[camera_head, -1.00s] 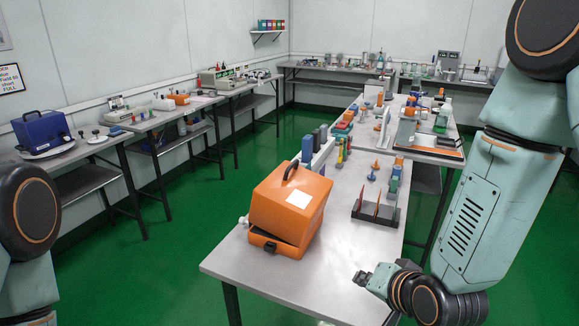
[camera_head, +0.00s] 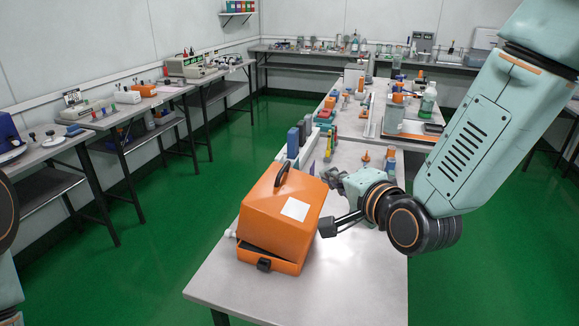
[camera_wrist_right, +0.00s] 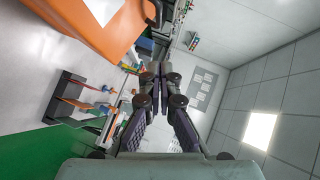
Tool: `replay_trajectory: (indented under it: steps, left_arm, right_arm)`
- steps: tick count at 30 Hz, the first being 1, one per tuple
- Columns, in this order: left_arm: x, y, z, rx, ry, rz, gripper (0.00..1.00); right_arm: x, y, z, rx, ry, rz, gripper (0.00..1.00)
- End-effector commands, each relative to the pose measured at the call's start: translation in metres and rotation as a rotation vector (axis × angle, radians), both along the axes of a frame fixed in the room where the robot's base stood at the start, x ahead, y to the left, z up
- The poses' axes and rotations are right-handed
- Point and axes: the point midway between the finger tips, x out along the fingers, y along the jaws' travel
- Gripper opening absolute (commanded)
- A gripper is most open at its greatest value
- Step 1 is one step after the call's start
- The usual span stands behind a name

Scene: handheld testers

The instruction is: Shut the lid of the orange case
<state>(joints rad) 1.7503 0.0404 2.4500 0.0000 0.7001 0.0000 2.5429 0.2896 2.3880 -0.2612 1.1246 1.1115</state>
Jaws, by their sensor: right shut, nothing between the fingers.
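The orange case (camera_head: 270,257) stands near the front end of the grey table, its dark latch facing me. Its lid (camera_head: 275,217), with a dark handle and white label, sits tilted over the base, with a dark gap along the front. My right gripper (camera_head: 328,178) is beside the lid's right side, shut and empty. In the right wrist view the shut fingers (camera_wrist_right: 154,72) point up beside the orange lid (camera_wrist_right: 85,22); whether they touch it I cannot tell. Only a piece of my left arm shows at the left edge; its gripper is out of view.
Blue and grey blocks (camera_head: 298,140) stand behind the case. A dark rack (camera_wrist_right: 62,100) shows in the right wrist view. A bottle (camera_head: 428,100) stands farther back. The table's front right (camera_head: 360,280) is bare.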

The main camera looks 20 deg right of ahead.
Motion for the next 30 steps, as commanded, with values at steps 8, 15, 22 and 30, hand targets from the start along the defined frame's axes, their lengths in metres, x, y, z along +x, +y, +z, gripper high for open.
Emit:
replay_trajectory:
  steps: [8, 15, 22, 30]
  left_arm:
    - [0.0, 0.0, -0.006, 0.0, 0.001, -0.001, 0.31]
    - [0.0, 0.0, -0.012, 0.0, 0.001, 0.0, 0.31]
    - [0.0, 0.0, -0.016, 0.0, 0.001, 0.0, 0.31]
    - [0.0, 0.0, -0.019, 0.0, 0.001, 0.0, 0.31]
  right_arm:
    - [0.035, 0.005, -0.012, -0.006, 0.0, 0.002, 0.0]
    - [0.076, 0.012, -0.023, -0.004, -0.001, 0.001, 0.0]
    - [0.1, 0.029, -0.033, -0.006, 0.003, 0.004, 0.0]
    - [0.113, 0.044, -0.039, -0.003, 0.002, 0.001, 0.0]
